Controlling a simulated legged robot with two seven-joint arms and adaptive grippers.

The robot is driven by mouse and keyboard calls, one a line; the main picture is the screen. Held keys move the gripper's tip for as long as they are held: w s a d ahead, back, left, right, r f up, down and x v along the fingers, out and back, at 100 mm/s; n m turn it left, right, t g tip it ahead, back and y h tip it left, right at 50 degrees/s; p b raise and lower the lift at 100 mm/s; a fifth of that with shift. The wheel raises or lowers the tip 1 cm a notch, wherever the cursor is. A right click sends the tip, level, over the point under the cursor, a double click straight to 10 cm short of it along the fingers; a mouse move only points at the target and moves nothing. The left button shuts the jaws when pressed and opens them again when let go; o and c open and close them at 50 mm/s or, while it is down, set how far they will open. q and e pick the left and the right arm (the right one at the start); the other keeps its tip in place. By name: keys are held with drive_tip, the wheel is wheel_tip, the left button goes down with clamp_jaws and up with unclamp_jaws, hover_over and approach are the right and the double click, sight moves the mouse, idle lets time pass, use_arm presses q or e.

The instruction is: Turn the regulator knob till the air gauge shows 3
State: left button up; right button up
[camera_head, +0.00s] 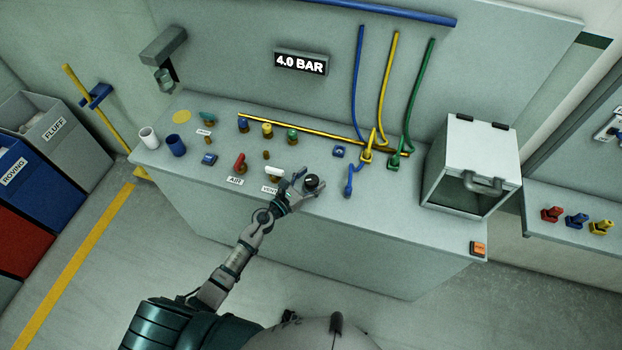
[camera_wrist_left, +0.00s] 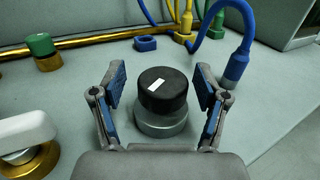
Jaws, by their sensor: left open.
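The regulator knob (camera_head: 311,182) is a black round cap with a white mark, on a grey base near the front edge of the bench. In the left wrist view the knob (camera_wrist_left: 163,91) stands between the two blue-padded fingers of my left gripper (camera_wrist_left: 161,92). The fingers are open, with a gap on both sides of the knob. In the head view my left gripper (camera_head: 302,185) is at the knob. The air gauge (camera_head: 301,62) on the back panel reads 4.0 BAR. My right gripper is not in view.
A white-handled valve (camera_head: 275,172) is close left of the knob, and a red-handled valve (camera_head: 240,163) is farther left. Blue, yellow and green hoses (camera_head: 383,90) hang behind to the right. A grey box with a handle (camera_head: 466,170) stands at the bench's right end.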

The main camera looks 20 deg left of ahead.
use_arm(q)
drive_tip(key=shift+d, duration=0.2)
drive_tip(key=c, duration=1.2)
drive_tip(key=shift+r, duration=0.1)
